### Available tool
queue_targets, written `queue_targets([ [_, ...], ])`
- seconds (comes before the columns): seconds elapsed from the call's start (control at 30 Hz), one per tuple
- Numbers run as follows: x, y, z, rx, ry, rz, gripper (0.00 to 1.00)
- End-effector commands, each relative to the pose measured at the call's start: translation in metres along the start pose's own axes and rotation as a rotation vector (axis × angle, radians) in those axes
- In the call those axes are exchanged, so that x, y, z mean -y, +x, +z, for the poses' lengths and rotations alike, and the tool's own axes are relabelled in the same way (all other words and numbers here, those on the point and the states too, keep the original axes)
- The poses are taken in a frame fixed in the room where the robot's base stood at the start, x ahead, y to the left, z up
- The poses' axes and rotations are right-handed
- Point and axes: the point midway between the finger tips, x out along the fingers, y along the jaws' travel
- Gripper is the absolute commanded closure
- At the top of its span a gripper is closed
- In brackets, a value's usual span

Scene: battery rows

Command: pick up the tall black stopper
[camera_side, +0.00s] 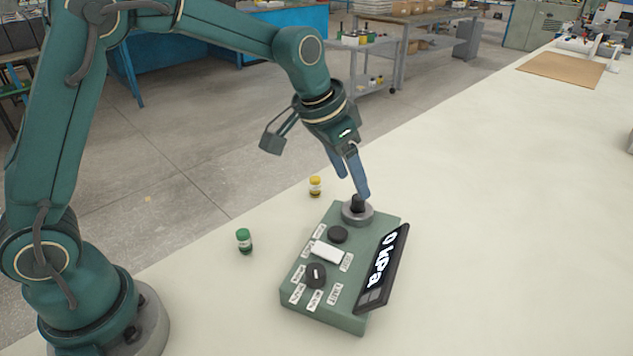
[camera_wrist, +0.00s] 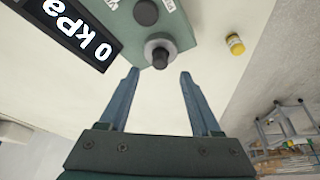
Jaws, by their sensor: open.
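The tall black stopper (camera_side: 357,203) stands upright in a grey round collar (camera_side: 358,217) at the far end of a green box. In the wrist view the stopper (camera_wrist: 160,58) shows just beyond the fingertips, roughly midway between them. My gripper (camera_side: 358,189) is open, with its blue fingers pointing down just above the stopper in the side view. In the wrist view my gripper (camera_wrist: 160,75) has a wide empty gap between its fingers. Whether a fingertip touches the stopper cannot be told.
The green box (camera_side: 345,318) carries a low black knob (camera_side: 338,234), a white block (camera_side: 327,252), a black dial (camera_side: 316,275) and a tilted display (camera_side: 383,268) reading 0 kPa. A yellow-capped vial (camera_side: 315,187) and a green-capped vial (camera_side: 244,241) stand left of it.

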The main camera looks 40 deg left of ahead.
Motion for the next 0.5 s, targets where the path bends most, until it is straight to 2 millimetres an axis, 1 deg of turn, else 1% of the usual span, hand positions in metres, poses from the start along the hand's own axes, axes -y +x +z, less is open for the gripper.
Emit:
queue_targets([
  [0.1, -0.001, 0.016, 0.002, 0.006, 0.001, 0.002, 0.35],
  [0.3, -0.001, 0.038, 0.001, 0.004, 0.001, 0.001, 0.35],
  [0.5, -0.001, 0.045, 0.001, 0.001, 0.001, 0.001, 0.35],
])
